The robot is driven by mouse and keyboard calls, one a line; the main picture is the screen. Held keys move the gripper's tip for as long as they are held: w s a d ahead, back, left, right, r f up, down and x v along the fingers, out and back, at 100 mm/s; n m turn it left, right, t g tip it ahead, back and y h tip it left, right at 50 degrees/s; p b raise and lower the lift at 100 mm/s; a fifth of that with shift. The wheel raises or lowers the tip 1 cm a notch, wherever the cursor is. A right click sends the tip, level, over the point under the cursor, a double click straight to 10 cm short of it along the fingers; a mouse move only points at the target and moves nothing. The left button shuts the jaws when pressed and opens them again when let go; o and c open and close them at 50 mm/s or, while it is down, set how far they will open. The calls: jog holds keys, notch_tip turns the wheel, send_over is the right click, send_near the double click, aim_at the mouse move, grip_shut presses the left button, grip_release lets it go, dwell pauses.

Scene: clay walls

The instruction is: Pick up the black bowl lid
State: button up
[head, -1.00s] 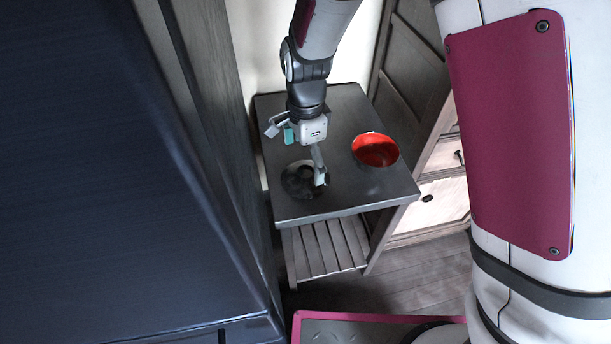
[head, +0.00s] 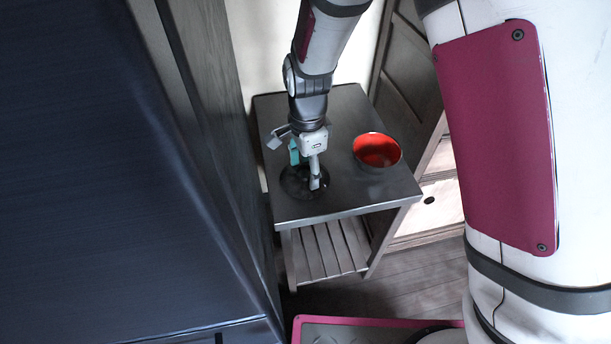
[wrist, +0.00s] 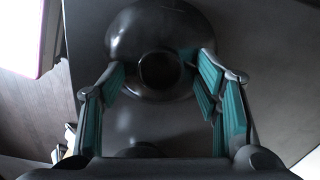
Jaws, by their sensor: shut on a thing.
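The black bowl lid (head: 292,189) is a dark, round, shallow dome near the front left of the small dark table. In the wrist view, the lid (wrist: 155,25) fills the upper middle, with its round knob (wrist: 160,70) toward me. My gripper (head: 304,173) points down at the lid. Its teal-padded fingers (wrist: 162,78) stand on either side of the knob and are shut on it. The exact contact is partly hidden. The lid appears to be at the tabletop; I cannot tell any gap beneath it.
A bowl, red inside and dark outside (head: 377,151), stands on the table (head: 350,198) to the right of the lid. A large dark blue cabinet-like surface (head: 110,180) is close on the left. A wooden cabinet (head: 425,205) stands to the right of the table.

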jog(key=shift+s+f, duration=0.2)
